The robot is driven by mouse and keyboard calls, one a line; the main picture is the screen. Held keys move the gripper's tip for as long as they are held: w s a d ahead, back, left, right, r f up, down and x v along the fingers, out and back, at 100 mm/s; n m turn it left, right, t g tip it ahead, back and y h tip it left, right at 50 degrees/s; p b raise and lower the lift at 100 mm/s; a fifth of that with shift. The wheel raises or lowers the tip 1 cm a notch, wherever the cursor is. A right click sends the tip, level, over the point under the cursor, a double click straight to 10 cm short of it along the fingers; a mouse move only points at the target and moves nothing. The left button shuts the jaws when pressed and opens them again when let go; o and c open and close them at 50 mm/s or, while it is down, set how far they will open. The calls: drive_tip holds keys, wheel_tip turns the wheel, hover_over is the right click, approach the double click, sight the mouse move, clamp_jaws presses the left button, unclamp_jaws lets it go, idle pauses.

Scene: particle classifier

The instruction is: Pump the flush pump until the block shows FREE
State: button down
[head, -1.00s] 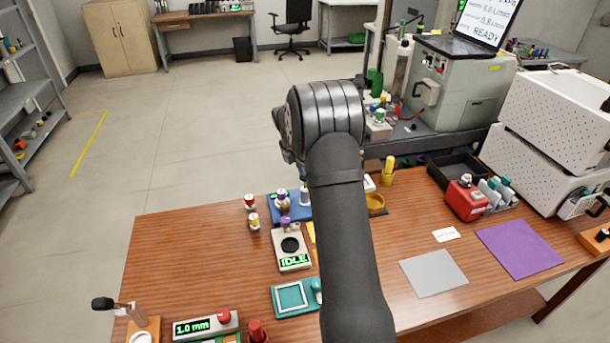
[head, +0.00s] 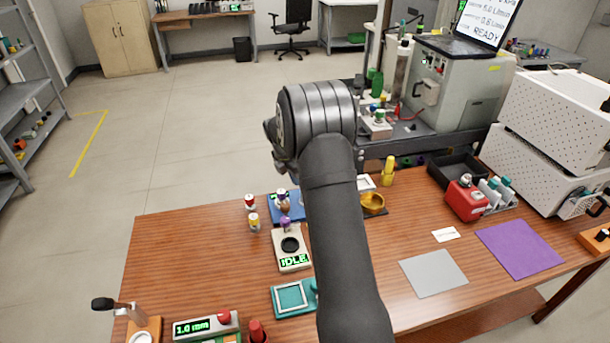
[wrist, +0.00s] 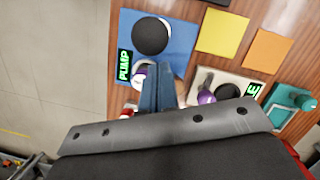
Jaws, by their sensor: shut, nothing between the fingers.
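The flush pump's blue block (wrist: 182,55) lies on the table in the wrist view. It carries a black round knob (wrist: 150,37) with a pale ring, and a small display (wrist: 124,65) with green letters reading PUMP. In the head view the blue block (head: 294,216) shows at the table's back edge, partly hidden by my arm. My gripper (wrist: 156,70) is shut and empty, with its fingertips over the block's near part, below the knob in the wrist picture. Whether they touch anything is unclear. The head view hides the fingers behind my arm.
A pale device (head: 292,263) reading IDLE stands close to the blue block.

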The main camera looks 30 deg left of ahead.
drive_tip(key=shift+r, duration=0.1)
drive_tip(key=v, duration=1.7)
drive_tip(key=shift+s+r, duration=0.1)
drive_tip(key=shift+s, duration=0.05)
drive_tip(key=w+d+f, duration=0.1)
drive_tip(key=w+f, duration=0.4)
drive_tip(key=f, duration=0.2)
drive_tip(key=shift+w+d+f, duration=0.15)
drive_tip(key=shift+d+f, duration=0.2)
drive_tip(key=shift+d, duration=0.05)
drive_tip(key=shift+f, duration=0.1)
drive_tip(key=shift+x, duration=3.4)
drive_tip(key=shift+f, duration=0.1)
